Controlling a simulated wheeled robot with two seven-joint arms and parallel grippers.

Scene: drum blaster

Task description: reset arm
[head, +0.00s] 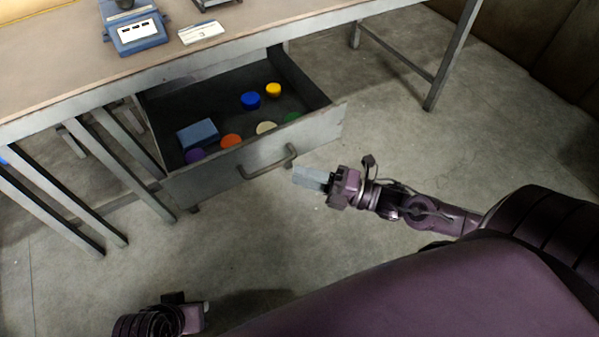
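My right gripper (312,178) is at the middle of the head view, just right of and near the open drawer's handle. Its light grey fingers appear apart from the handle, and I cannot tell whether they are open or closed. My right arm (420,207) reaches in from the right. My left arm (165,318) shows only in part at the bottom left, and its small gripper end (205,306) is mostly hidden. No object is visibly held.
An open drawer (210,183) with a metal handle (268,162) juts from the table (60,62). It holds a blue box (198,134) and several coloured round pieces. A blue device (136,32) stands on the table. Concrete floor (400,140) is clear at right.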

